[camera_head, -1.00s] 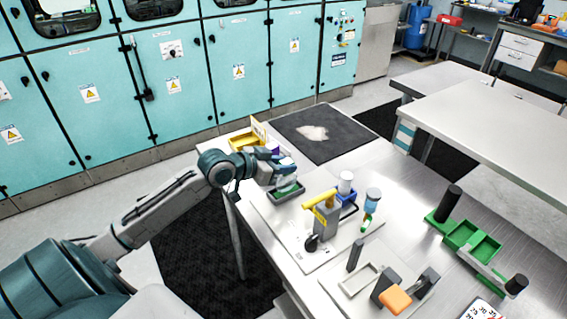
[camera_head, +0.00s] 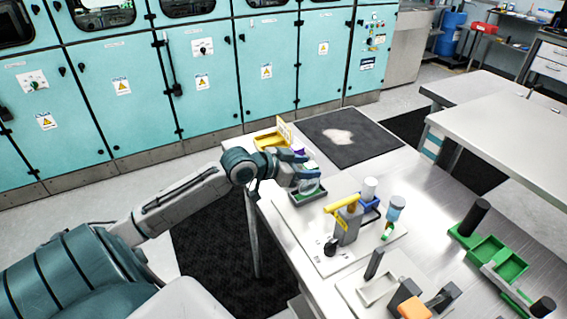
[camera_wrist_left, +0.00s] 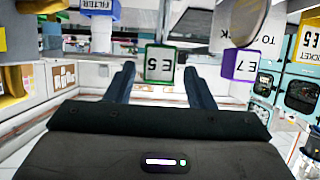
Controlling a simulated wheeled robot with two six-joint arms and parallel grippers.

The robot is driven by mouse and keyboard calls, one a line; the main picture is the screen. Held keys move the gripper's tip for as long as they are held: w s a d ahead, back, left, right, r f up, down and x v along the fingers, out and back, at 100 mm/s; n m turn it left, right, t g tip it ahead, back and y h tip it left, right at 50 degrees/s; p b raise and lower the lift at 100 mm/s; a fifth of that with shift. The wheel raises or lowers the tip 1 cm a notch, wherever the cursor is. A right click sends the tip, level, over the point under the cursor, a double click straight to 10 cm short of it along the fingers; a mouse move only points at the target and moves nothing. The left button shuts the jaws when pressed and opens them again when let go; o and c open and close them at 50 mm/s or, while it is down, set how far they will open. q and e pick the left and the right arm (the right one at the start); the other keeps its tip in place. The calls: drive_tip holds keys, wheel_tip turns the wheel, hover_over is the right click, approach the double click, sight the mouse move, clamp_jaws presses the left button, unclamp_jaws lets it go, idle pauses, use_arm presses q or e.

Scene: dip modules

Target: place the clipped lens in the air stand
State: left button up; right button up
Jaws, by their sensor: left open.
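My left gripper (camera_head: 303,176) is at the far left end of the bench, just above and behind a small green tray (camera_head: 312,197). In the left wrist view its two fingers (camera_wrist_left: 160,88) are apart, with nothing held between them. A green-edged block marked E5 (camera_wrist_left: 160,64) shows upside down beyond the fingers. A purple block marked E7 (camera_wrist_left: 240,65) stands to its right. A round grey disc (camera_wrist_left: 244,18) shows at the top; I cannot tell if it is the lens. A grey stand with a yellow top (camera_head: 346,219) is on a white board; I cannot tell if it is the air stand.
A yellow tray (camera_head: 269,141) and a dark mat (camera_head: 366,148) lie farther back. A bottle with a blue top (camera_head: 396,208) stands right of the grey stand.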

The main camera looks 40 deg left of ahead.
use_arm(q)
drive_tip(key=v, duration=0.3)
drive_tip(key=shift+s+a, duration=0.15)
drive_tip(key=shift+a, duration=0.05)
drive_tip(key=shift+p+v, duration=0.5)
drive_tip(key=shift+v, duration=0.5)
drive_tip(key=p+v, duration=0.6)
drive_tip(key=p, duration=0.5)
drive_tip(key=shift+d, duration=0.15)
